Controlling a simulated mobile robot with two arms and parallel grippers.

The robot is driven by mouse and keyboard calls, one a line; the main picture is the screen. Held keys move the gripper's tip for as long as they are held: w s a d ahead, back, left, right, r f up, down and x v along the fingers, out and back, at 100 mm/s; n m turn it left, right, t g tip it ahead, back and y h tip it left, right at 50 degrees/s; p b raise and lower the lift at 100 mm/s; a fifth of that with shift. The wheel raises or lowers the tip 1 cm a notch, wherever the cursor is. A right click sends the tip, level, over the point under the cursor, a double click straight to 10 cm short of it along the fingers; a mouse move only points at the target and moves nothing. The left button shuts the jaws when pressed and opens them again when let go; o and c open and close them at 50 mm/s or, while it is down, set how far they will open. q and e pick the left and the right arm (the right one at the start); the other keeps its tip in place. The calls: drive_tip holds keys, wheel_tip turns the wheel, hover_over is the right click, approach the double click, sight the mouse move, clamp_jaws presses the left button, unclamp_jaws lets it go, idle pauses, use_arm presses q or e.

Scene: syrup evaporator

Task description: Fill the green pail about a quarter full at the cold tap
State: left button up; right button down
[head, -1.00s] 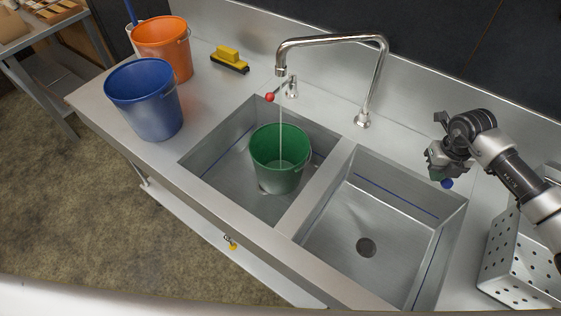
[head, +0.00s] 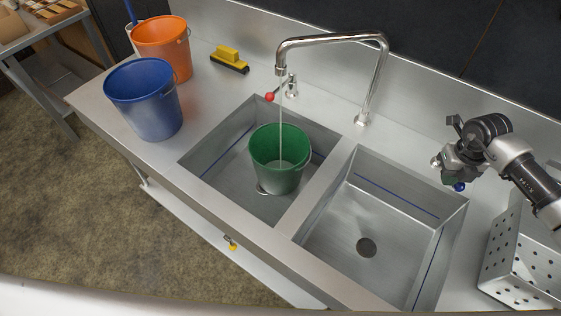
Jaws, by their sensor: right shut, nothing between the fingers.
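The green pail (head: 278,170) stands upright in the left sink basin (head: 218,165). A thin stream of water (head: 281,110) falls from the tap spout (head: 281,68) into it. The water level inside is hard to tell. A red-knobbed lever (head: 270,97) sits beside a small valve behind the left basin. A blue knob (head: 459,187) shows just below my right gripper (head: 452,172), behind the right basin. My right gripper is shut and empty, close to that knob; whether it touches is unclear. My left gripper is not in view.
A blue bucket (head: 145,105) and an orange bucket (head: 163,48) stand on the counter at left. A yellow and black brush (head: 229,60) lies behind. The right basin (head: 375,215) is empty. A perforated metal box (head: 520,262) stands at the right.

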drive_tip(key=shift+r, duration=0.1)
wheel_tip(320, 180, up, 6)
drive_tip(key=p, duration=0.4)
drive_tip(key=s+d+b, duration=0.2)
drive_tip(key=d, duration=0.6)
drive_tip(key=f+b, duration=0.1)
drive_tip(key=f, duration=0.1)
drive_tip(key=f+b, duration=0.1)
drive_tip(key=b, duration=0.1)
drive_tip(key=f+b, duration=0.2)
drive_tip(key=shift+s+a+f, duration=0.15)
drive_tip(key=shift+s+f, duration=0.15)
drive_tip(key=shift+f, duration=0.05)
drive_tip(key=shift+w+r, duration=0.15)
drive_tip(key=shift+r, duration=0.2)
idle(0.6)
idle(4.4)
